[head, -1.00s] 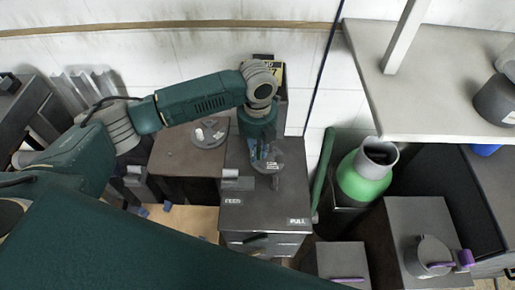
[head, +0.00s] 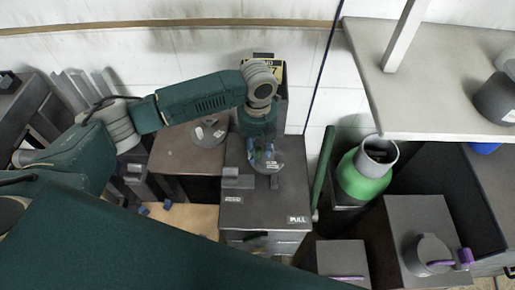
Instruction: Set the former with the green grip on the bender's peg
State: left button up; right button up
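The bender is the dark grey cabinet (head: 265,213) with FEED and PULL labels, in the middle of the head view. A round grey disc (head: 288,160), seemingly the former, lies level at its top, under my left gripper (head: 262,153). Small blue and green bits show at the fingers; the green may be the former's grip. The fingers are too small to tell whether they are apart or holding it. The peg is hidden, so I cannot tell whether the disc sits on it. My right gripper is out of view.
A grey disc with white parts (head: 210,133) lies on the brown table to the left. A disc with a purple grip (head: 433,251) is on a grey block at right. A green cylinder (head: 362,180) stands right of the bender. A pale shelf (head: 430,90) overhangs the right.

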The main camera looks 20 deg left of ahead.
pick_arm(q)
notch_tip(320, 180, up, 12)
dwell(0.7)
jog(key=shift+s+d, duration=0.1)
dwell(0.4)
